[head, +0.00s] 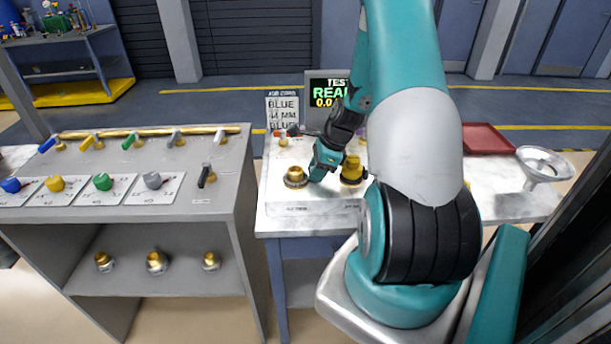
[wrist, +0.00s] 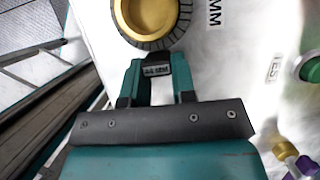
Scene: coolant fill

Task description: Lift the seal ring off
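A brass fitting (wrist: 146,14) with a dark ribbed ring (wrist: 152,44) around it shows at the top of the wrist view. I cannot tell for sure whether this ring is the seal ring. My gripper (wrist: 160,62) has its two fingers apart, with their tips close to the ring's lower edge; touching or not is unclear. In the head view my gripper (head: 317,174) is low over the white panel, just right of a brass fitting (head: 295,175). A yellow fitting (head: 352,169) stands to its right.
A green button (wrist: 310,67) is at the wrist view's right. Behind the panel stand a job card (head: 283,111) and a test screen (head: 326,90). A grey bench (head: 225,180) with valves and caps is left. A red tray (head: 487,139) and a funnel (head: 544,162) are right.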

